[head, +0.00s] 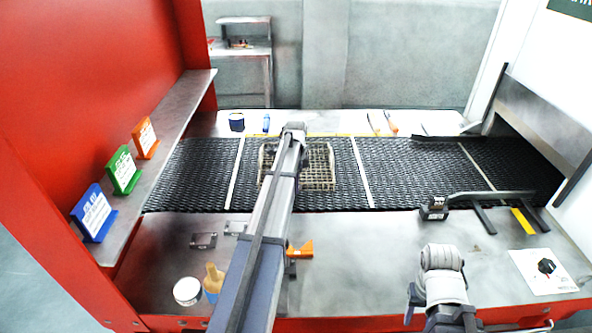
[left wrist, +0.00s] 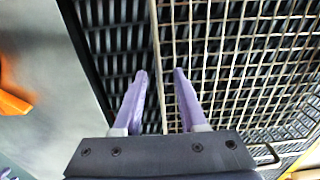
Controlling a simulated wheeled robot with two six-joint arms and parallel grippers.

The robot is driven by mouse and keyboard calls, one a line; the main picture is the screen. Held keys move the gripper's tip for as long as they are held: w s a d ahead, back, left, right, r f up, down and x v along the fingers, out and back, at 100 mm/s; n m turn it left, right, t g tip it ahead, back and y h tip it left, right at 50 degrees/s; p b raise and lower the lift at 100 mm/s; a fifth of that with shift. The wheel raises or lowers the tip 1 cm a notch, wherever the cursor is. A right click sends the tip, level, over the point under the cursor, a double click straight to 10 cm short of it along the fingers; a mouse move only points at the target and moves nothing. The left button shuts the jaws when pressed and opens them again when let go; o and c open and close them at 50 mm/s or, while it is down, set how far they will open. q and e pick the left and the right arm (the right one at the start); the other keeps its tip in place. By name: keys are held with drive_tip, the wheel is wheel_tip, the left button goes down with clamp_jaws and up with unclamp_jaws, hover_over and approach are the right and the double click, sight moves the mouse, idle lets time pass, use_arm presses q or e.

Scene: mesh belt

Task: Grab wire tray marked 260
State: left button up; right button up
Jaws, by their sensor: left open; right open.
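A wire tray (head: 321,166) of metal mesh lies on the black mesh belt, partly hidden behind my left arm. No 260 mark is readable on it. In the left wrist view the tray (left wrist: 235,50) fills the right side, with its straight rim running between the fingers. My left gripper (left wrist: 160,72) is open over that rim; I cannot tell whether its fingertips are at the rim's height. In the head view my left arm hides its fingers.
The black belt (head: 410,175) runs left to right with pale cross strips. Blue (head: 93,214), green (head: 123,172) and orange (head: 145,138) signs stand on the left shelf. An orange object (head: 301,250), a white jar (head: 187,291) and a tan bottle (head: 213,280) are on the front ledge.

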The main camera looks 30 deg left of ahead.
use_arm(q)
clamp_jaws()
idle(1.3)
